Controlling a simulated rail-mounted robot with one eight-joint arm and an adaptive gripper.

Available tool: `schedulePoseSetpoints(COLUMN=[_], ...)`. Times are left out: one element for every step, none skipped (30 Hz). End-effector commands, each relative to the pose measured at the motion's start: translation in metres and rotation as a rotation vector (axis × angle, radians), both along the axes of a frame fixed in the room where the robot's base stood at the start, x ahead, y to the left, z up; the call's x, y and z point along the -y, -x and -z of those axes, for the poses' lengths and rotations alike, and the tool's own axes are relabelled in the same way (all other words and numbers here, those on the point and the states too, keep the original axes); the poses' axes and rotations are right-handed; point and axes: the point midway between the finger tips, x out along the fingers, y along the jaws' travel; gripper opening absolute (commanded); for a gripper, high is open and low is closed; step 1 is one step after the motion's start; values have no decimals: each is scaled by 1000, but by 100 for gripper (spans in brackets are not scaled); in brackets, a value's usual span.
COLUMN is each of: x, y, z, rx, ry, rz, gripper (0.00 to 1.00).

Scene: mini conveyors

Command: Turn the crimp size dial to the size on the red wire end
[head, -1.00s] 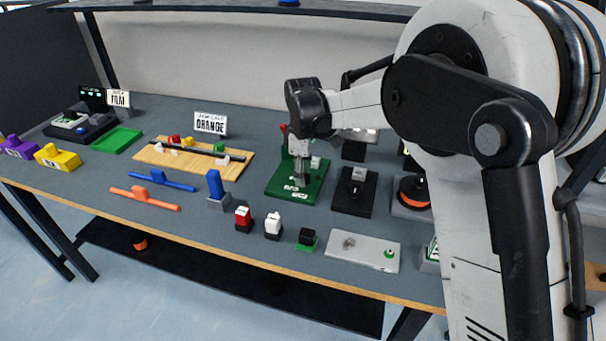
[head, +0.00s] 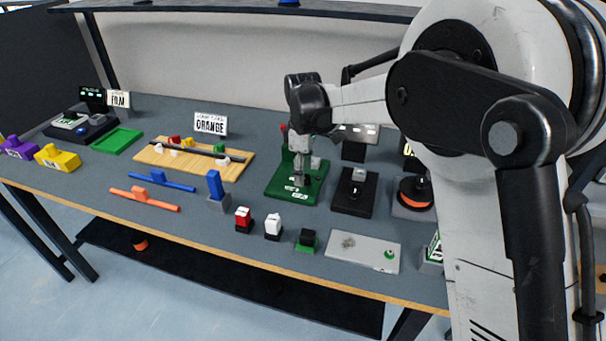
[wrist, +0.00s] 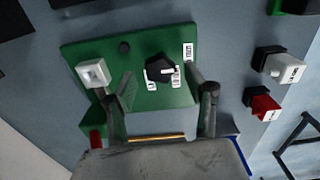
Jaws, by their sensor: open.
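The crimp size dial is a black knob with a white pointer mark (wrist: 160,68) on a green base (wrist: 75,55). Small white size labels sit around it, too small to read. The green base also shows in the head view (head: 281,192). The red wire end (wrist: 263,107) is a red block with a white label, unreadable here; in the head view it (head: 243,221) stands near the table's front. My gripper (wrist: 161,95) is open and empty, pointing down over the green base. The dial lies ahead of the gap between its fingers, apart from both. In the head view my gripper (head: 299,178) partly hides the station.
A white wire end (head: 273,229) stands next to the red one, with a green and black one (head: 307,240) to its right. A black device (head: 350,205) stands right of the green base. A white block (wrist: 93,74) sits on the base near one finger.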

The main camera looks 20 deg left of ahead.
Motion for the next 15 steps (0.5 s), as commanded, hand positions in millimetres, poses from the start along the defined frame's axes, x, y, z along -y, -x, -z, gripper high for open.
schedulePoseSetpoints(x=[0,0,0,0,0,0,0,0,0,0,0,0,0,0,0], y=[0,1,0,0,0,0,0,0,0,0,0,0,0,1,0], z=[-8,-13,-21,-27,-33,-42,-48,-54,-62,-67,-72,-79,-84,-88,-93], rx=[0,0,0,0,0,0,0,0,0,0,0,0,0,0,0], ry=[0,0,0,0,0,0,0,0,0,0,0,0,0,0,0], rz=[0,0,0,0,0,0,0,0,0,0,0,0,0,0,0], gripper=[49,49,49,49,49,49,49,49,49,49,49,49,49,49,49])
